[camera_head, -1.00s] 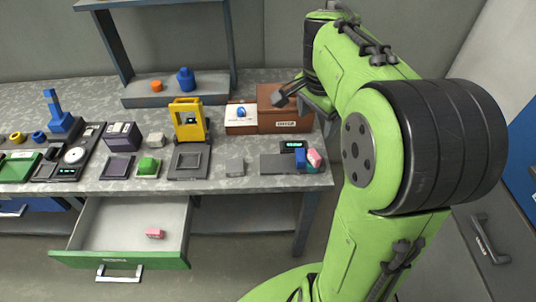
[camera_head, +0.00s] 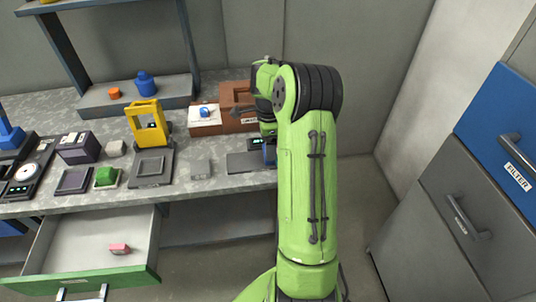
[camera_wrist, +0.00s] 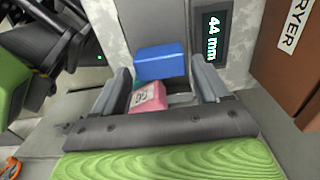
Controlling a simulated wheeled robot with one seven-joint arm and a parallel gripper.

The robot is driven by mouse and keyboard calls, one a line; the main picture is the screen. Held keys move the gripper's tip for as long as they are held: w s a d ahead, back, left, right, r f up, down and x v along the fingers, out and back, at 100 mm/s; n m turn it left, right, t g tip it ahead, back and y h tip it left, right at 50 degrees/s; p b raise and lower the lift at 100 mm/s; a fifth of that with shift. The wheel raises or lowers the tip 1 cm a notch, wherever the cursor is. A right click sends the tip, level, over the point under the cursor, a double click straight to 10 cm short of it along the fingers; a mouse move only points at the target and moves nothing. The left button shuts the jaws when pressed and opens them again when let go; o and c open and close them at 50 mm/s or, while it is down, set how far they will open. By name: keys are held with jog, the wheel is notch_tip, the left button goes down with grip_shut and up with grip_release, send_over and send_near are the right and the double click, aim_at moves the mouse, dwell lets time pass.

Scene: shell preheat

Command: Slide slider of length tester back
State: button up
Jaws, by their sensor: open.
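The length tester (camera_head: 250,162) stands at the right end of the bench; my arm hides its right part. In the wrist view its display (camera_wrist: 211,37) reads 44 mm. A blue block (camera_wrist: 160,62), which looks like its slider, stands beyond a pink block (camera_wrist: 147,98) with a white label. A sliver of blue also shows beside my arm in the head view (camera_head: 270,153). My gripper (camera_wrist: 163,82) is open, with a finger on each side of the blocks. The fingers look apart from the blue block; contact with the pink block cannot be told.
A brown box labelled dryer (camera_head: 236,97) stands just behind the tester. A yellow frame device (camera_head: 147,122) and a small grey block (camera_head: 201,169) stand to the left. A drawer (camera_head: 100,276) is open below the bench, holding a pink block (camera_head: 119,249).

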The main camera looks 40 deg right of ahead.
aim_at(254, 160)
notch_tip(254, 160, down, 3)
jog(key=shift+f, duration=0.1)
jog(key=shift+c, duration=0.4)
jog(key=c, duration=1.1)
jog(key=shift+o, duration=0.2)
jog(key=w+a, duration=0.1)
jog(key=a, duration=0.1)
jog(key=w+a, duration=0.1)
jog(key=shift+w+a, duration=0.3)
jog(key=shift+a, duration=0.1)
jog(key=o, duration=1.1)
jog(key=shift+o, duration=0.2)
notch_tip(254, 160, up, 16)
jog(key=p, duration=0.4)
